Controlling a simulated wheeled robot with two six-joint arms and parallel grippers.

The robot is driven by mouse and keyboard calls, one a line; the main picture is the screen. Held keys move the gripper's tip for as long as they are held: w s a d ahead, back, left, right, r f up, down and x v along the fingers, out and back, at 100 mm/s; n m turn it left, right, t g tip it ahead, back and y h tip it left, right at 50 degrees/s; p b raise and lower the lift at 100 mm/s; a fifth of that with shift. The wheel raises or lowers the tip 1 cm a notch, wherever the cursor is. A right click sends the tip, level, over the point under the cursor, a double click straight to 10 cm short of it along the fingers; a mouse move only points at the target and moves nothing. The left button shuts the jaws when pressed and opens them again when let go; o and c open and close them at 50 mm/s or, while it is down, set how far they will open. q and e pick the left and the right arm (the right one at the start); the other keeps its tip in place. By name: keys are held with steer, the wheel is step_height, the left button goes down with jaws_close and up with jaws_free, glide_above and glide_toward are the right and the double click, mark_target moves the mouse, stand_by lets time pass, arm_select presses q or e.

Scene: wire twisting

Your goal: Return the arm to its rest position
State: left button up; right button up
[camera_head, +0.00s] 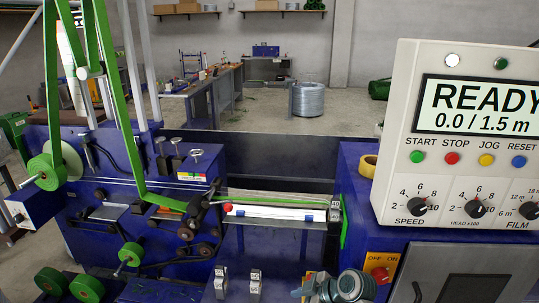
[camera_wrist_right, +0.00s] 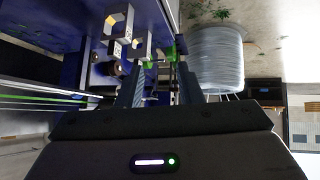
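My right gripper (camera_wrist_right: 161,72) shows in the right wrist view, with its two dark fingers apart and a gap between them. No held object is visible between the fingers. Small machine parts and a bit of green show beyond the gap. Grey rounded parts at the bottom of the head view look like my right arm, but its gripper cannot be made out there. My left arm and gripper are in neither view. The blue wire-twisting machine (camera_head: 285,165) fills the front of the head view, with a green strand (camera_head: 275,201) running across it to the right.
A control panel (camera_head: 462,140) reading READY 0.0 / 1.5 m stands at the right. Pale metal brackets (camera_head: 255,281) stand at the front. Green spools (camera_head: 87,288) sit at the lower left. A wire coil (camera_head: 307,100) stands on the open floor behind, also in the wrist view (camera_wrist_right: 218,62).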

steer(key=s+d+f+m+h, duration=0.2)
steer(key=s+d+f+m, duration=0.15)
steer(key=s+d, duration=0.35)
steer(key=s+d+f+m+h, duration=0.3)
steer(key=s+d+m, duration=0.1)
steer(key=s, duration=0.6)
steer(key=s+d+r+m+h, duration=0.1)
steer(key=s+d+m+h, duration=0.2)
steer(key=s, duration=0.4)
steer(key=s+d+r+m+h, duration=0.1)
steer(key=s+d+r+m, duration=0.15)
steer(key=s+d, duration=0.45)
step_height(320, 180, down, 33)
steer(key=d+g+b, duration=0.1)
steer(key=g+b, duration=0.1)
steer(key=b, duration=0.2)
arm_select(q)
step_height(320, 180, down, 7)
steer(key=b, duration=0.3)
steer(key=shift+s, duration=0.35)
arm_select(e)
steer(key=s+d+f+m, duration=0.1)
steer(key=s+f, duration=1.8)
steer(key=f, duration=0.4)
steer(key=shift+s+d+f+g, duration=0.3)
steer(key=shift+d+f+g, duration=0.05)
steer(key=shift+g, duration=0.05)
